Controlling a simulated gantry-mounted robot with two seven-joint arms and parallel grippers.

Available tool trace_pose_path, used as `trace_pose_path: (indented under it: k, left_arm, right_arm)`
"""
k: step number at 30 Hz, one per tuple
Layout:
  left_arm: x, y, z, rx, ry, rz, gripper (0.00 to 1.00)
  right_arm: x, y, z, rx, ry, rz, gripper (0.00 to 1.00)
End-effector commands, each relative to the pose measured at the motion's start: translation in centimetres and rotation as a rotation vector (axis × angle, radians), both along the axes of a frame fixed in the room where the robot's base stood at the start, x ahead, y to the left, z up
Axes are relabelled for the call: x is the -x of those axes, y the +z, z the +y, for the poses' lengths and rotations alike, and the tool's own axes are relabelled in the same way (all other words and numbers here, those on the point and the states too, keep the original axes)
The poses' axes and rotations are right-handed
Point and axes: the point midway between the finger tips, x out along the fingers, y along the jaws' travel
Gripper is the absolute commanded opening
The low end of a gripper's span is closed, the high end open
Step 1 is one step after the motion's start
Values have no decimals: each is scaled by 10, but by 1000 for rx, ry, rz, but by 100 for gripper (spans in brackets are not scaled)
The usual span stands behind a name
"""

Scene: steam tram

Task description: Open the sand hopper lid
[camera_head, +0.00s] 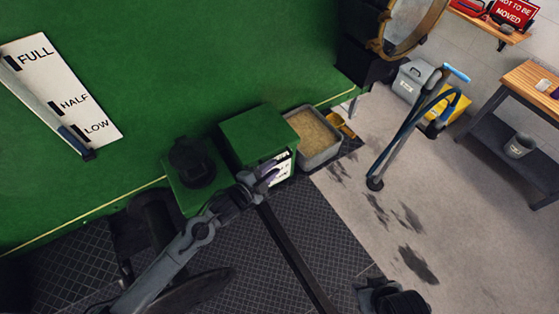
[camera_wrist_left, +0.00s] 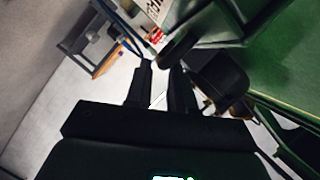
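A green box (camera_head: 255,135), which looks like the sand hopper, stands against the green tram side in the head view. Its flat green top looks closed, and a white label (camera_head: 283,168) shows on its front. My left gripper (camera_head: 268,172) is at the front of the box, in front of part of the label. I cannot tell if it touches the box. In the left wrist view the left gripper's two dark fingers (camera_wrist_left: 160,78) stand apart with nothing clear between them. A dark part at the bottom of the head view may be my right gripper (camera_head: 392,298); its fingers cannot be made out.
A grey tray of sand (camera_head: 336,147) sits right beside the box. A black round fitting (camera_head: 191,160) is on its left. A blue-handled pump (camera_head: 412,125), a grey bin (camera_head: 417,80) and a wooden bench (camera_head: 533,82) stand to the right. The stained floor between is mostly clear.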

Motion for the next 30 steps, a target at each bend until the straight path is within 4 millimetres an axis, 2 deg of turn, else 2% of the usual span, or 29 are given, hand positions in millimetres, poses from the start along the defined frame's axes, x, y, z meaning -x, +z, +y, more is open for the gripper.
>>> trace_pose_path:
  k: [3,9,23,27,28,30]
  left_arm:
    - [-15,-3,-11,2,1,-1,23]
    - [-30,-8,-23,2,1,0,23]
    - [-36,-11,-28,0,1,1,23]
    - [-36,-11,-28,0,1,1,3]
    - [-36,-11,-28,0,1,1,0]
    - [-36,-11,-28,0,1,1,0]
  right_arm:
    - [0,1,0,0,0,0,43]
    - [0,0,0,1,0,0,43]
    - [0,0,-1,2,0,1,43]
    - [0,0,-1,4,2,1,43]
    - [0,0,-1,4,2,1,43]
    - [0,0,-1,4,2,1,43]
